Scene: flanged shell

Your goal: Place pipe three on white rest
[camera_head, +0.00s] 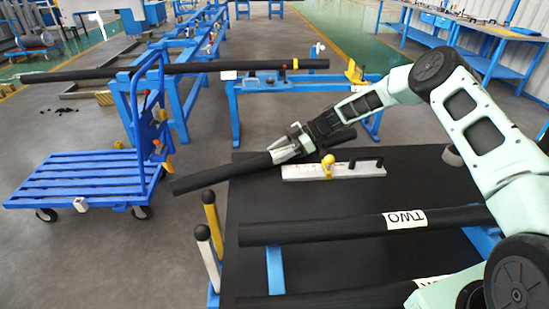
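My gripper (288,150) is shut around a black pipe (222,175) near its middle. The pipe is tilted, its left end lower and sticking out past the table's left side. No number can be read on it, so I cannot confirm that it is pipe three. A long white block (345,173) with a yellow knob and a black handle lies on the black table (400,260), just below and right of the held pipe. I cannot tell whether this block is the white rest.
A black pipe marked TWO (320,228) lies across the table; another pipe (335,300) is cut off at the bottom. White (204,246) and yellow (213,222) posts stand at the left edge. A blue cart (85,178) and a bench (280,86) stand beyond.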

